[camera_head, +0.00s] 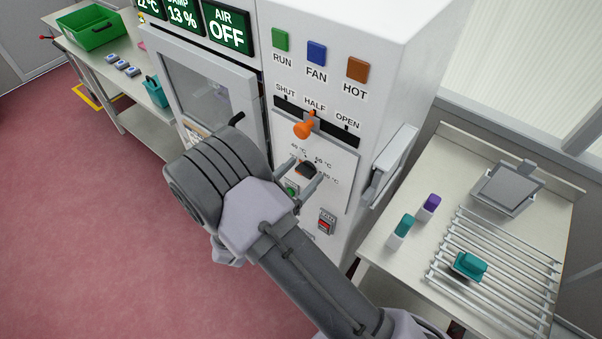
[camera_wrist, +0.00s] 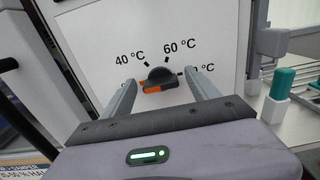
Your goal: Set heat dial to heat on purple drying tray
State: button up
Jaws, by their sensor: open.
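The heat dial (camera_wrist: 160,76) is a dark round knob with an orange strip, on a white panel marked 40 °C, 60 °C and a partly covered third label that reads 80 °C in the head view. The dial also shows in the head view (camera_head: 306,170). My gripper (camera_wrist: 160,85) is open, one finger on each side of the dial; I cannot tell whether they touch it. It also shows in the head view (camera_head: 300,176). The mark the dial points to is unclear. I see no purple tray; a purple-topped white block (camera_head: 431,205) stands on the right table.
Above the dial are an orange lever (camera_head: 304,127) and green, blue and orange buttons. A red switch (camera_head: 326,222) is below right. The right table (camera_head: 455,150) holds a teal-topped block (camera_head: 403,228), a rack and a teal item (camera_head: 470,265). A door handle (camera_head: 390,165) juts out right.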

jog(key=c, duration=1.4)
jog(key=shift+o, duration=0.2)
jog(key=shift+f+m, duration=0.1)
jog(key=shift+m, duration=0.2)
jog(key=m+b, duration=0.4)
jog(key=m, duration=0.1)
jog(key=shift+s+f+b, duration=0.1)
jog(key=shift+f+b, duration=0.05)
jog(key=shift+b, duration=0.2)
jog(key=shift+d+f+m+b, duration=0.1)
jog(key=shift+f+m+b, duration=0.05)
jog(key=shift+m+b, duration=4.85)
jog(key=shift+d+f+m+b, duration=0.1)
jog(key=shift+m+b, duration=4)
jog(key=shift+b, duration=1.65)
jog(key=shift+r, duration=0.1)
